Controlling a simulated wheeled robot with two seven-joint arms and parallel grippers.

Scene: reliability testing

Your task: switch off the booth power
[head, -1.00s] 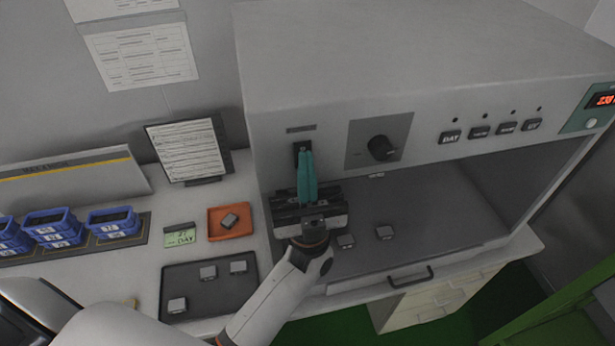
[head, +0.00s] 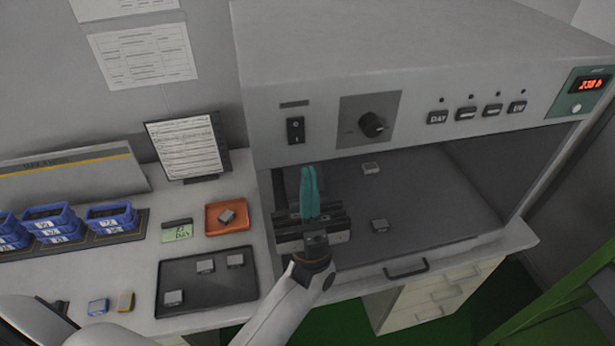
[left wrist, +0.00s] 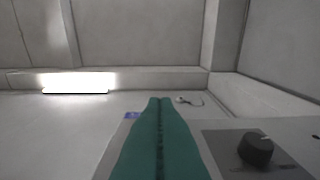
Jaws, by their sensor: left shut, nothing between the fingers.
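The grey booth (head: 400,40) has a black rocker switch (head: 295,130) on the left of its front panel, below a small dark label. The switch is marked O at the top and I at the bottom; which side is pressed in I cannot tell. My left gripper (head: 309,171), with teal fingers, is shut and empty. Its tips are below and slightly right of the switch, apart from it, in front of the booth opening. The fingers also fill the middle of the left wrist view (left wrist: 160,101), where the switch is not visible. My right gripper is out of view.
Right of the switch are a dark knob (head: 372,125), a row of several buttons (head: 466,114) and a red-lit display (head: 590,84). Small grey blocks lie on the booth floor. A black tray (head: 208,292), orange tray (head: 242,221) and blue bins (head: 112,215) stand on the left counter.

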